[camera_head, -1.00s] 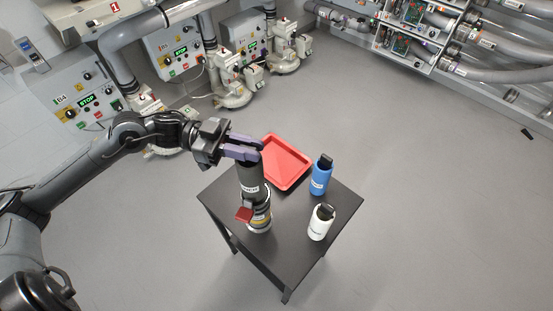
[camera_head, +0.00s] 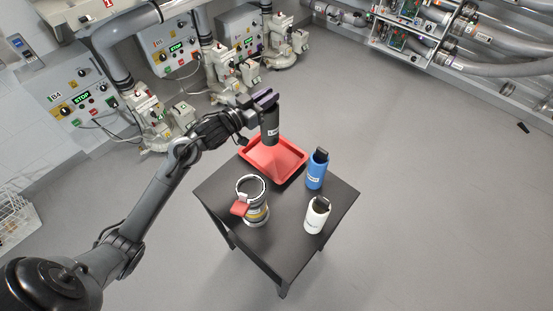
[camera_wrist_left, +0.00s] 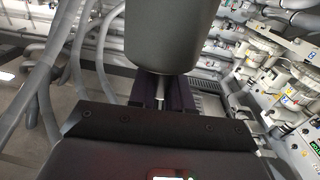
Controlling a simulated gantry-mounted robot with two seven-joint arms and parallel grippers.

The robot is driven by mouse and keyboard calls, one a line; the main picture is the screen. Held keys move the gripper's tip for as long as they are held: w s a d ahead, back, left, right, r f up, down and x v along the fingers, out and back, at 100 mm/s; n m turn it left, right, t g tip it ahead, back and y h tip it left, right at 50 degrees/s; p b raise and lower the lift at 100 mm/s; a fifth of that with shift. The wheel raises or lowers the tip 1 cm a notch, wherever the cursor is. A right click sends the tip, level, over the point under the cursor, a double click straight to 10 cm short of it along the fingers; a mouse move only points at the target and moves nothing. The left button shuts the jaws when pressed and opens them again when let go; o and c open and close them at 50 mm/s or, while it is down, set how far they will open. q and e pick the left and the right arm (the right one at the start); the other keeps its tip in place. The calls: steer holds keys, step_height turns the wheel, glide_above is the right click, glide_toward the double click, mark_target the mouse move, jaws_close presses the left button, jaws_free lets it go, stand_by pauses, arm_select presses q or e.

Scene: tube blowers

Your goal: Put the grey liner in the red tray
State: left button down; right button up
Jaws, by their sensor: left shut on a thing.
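The dark grey liner (camera_head: 270,127) is a cylinder with a pale label, held upright in the head view. My left gripper (camera_head: 265,101) is shut on its upper part. The liner also fills the top of the left wrist view (camera_wrist_left: 172,35), between the purple fingers (camera_wrist_left: 163,92). The red tray (camera_head: 297,153) lies at the far edge of the black table. The liner hangs above the tray, over its middle to back part, and appears apart from the tray floor. My right gripper is not in view.
An open metal canister (camera_head: 254,205) with a red latch stands at the table's left. A blue bottle (camera_head: 316,170) and a white bottle (camera_head: 316,215) stand at the right. The black table (camera_head: 283,235) is bare at the front. Machines line the back wall.

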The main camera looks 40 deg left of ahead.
mark_target(271, 123)
arm_select(q)
steer(key=shift+n+y, duration=0.4)
steer(key=shift+y, duration=0.4)
steer(key=f, duration=0.2)
steer(key=w+f, duration=0.1)
steer(key=f, duration=0.1)
steer(key=f+b, duration=0.1)
steer(key=f, duration=0.2)
steer(key=shift+w, duration=0.15)
steer(key=shift+f+b, duration=0.3)
steer(key=shift+f, duration=2.3)
steer(key=shift+f, duration=0.15)
steer(key=c, duration=1.1)
jaws_free()
steer(key=shift+o, duration=0.2)
steer(key=shift+r, duration=0.2)
steer(key=s, duration=1.2)
steer(key=shift+a+p, duration=0.4)
steer(key=shift+p, duration=0.05)
